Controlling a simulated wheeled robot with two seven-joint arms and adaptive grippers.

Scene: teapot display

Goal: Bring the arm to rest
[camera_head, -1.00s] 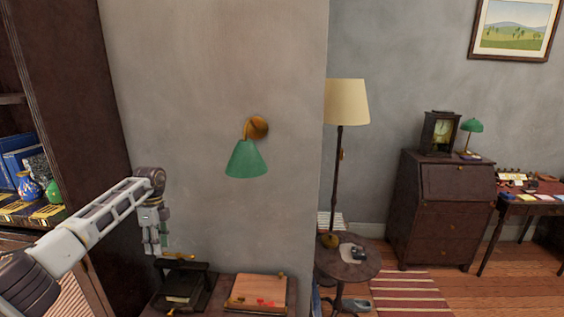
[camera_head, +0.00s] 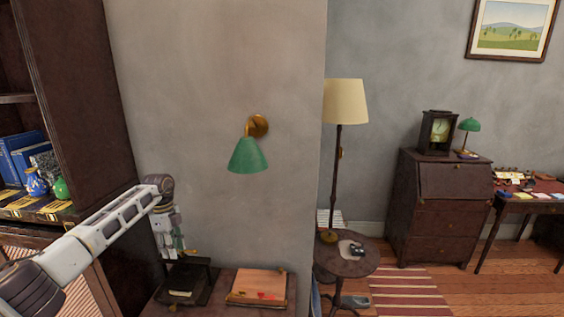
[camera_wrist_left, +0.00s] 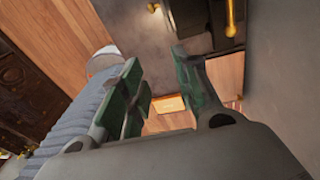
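My left arm comes in from the left in the head view, with its gripper (camera_head: 173,250) pointing down in front of the grey wall, above the dark box on the low table. In the left wrist view the green-padded fingers (camera_wrist_left: 160,88) stand apart. Nothing shows held between them; wooden surface and a small orange-brown thing appear beyond. My right gripper is in neither view.
A dark box (camera_head: 187,284) and a wooden box (camera_head: 258,286) stand on the low table below my gripper. A green wall lamp (camera_head: 248,156) is to the right. A bookcase (camera_head: 95,100) with blue books and small vases stands at left.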

